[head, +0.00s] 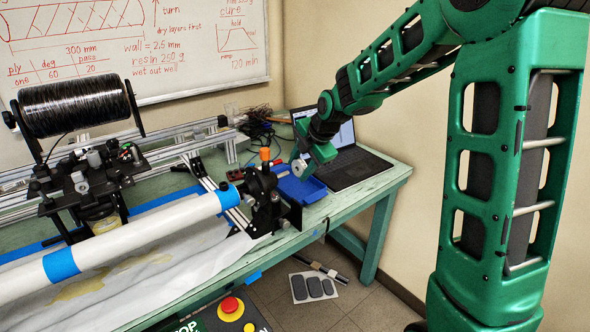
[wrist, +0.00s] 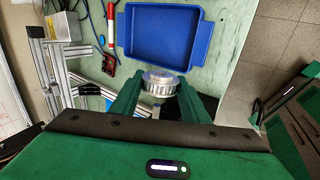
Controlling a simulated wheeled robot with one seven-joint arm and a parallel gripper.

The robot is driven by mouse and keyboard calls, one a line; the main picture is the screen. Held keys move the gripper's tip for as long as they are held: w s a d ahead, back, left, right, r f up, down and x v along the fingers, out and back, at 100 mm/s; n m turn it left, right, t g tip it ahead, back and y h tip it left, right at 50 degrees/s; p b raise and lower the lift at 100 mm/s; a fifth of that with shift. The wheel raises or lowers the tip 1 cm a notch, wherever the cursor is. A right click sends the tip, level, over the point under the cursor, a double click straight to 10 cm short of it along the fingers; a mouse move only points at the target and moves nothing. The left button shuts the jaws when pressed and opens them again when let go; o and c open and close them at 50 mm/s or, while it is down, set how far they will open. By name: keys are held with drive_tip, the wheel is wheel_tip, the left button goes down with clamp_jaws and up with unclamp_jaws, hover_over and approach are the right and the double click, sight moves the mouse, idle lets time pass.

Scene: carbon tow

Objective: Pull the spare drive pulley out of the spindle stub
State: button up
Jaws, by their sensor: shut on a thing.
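My gripper (head: 300,163) is shut on the spare drive pulley (wrist: 160,83), a silver toothed wheel with a flat pale face. In the wrist view the pulley sits between the two green fingers of my gripper (wrist: 160,95). In the head view the pulley (head: 299,169) shows as a small grey disc at the fingertips, just right of the black spindle head (head: 264,190). There looks to be a gap between the pulley and the spindle head. I cannot make out the spindle stub clearly in either view.
An empty blue tray (head: 312,190) lies on the green bench below my gripper; it also shows in the wrist view (wrist: 160,35). An open laptop (head: 352,168) stands behind it. The white tube (head: 130,238) and winding carriage (head: 95,178) fill the left.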

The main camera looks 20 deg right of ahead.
drive_tip(key=shift+w+d, duration=0.2)
drive_tip(key=shift+d, duration=0.45)
drive_tip(key=shift+w+d, duration=0.25)
drive_tip(key=shift+d, duration=0.45)
drive_tip(key=shift+w+d, duration=0.2)
drive_tip(key=shift+d, duration=0.5)
drive_tip(key=shift+w+d, duration=0.25)
drive_tip(key=shift+d, duration=0.5)
drive_tip(key=shift+w+d, duration=0.25)
drive_tip(key=shift+d, duration=0.45)
drive_tip(key=shift+d, duration=0.1)
drive_tip(key=d, duration=0.1)
drive_tip(key=w+d, duration=0.1)
drive_tip(key=shift+d, duration=0.3)
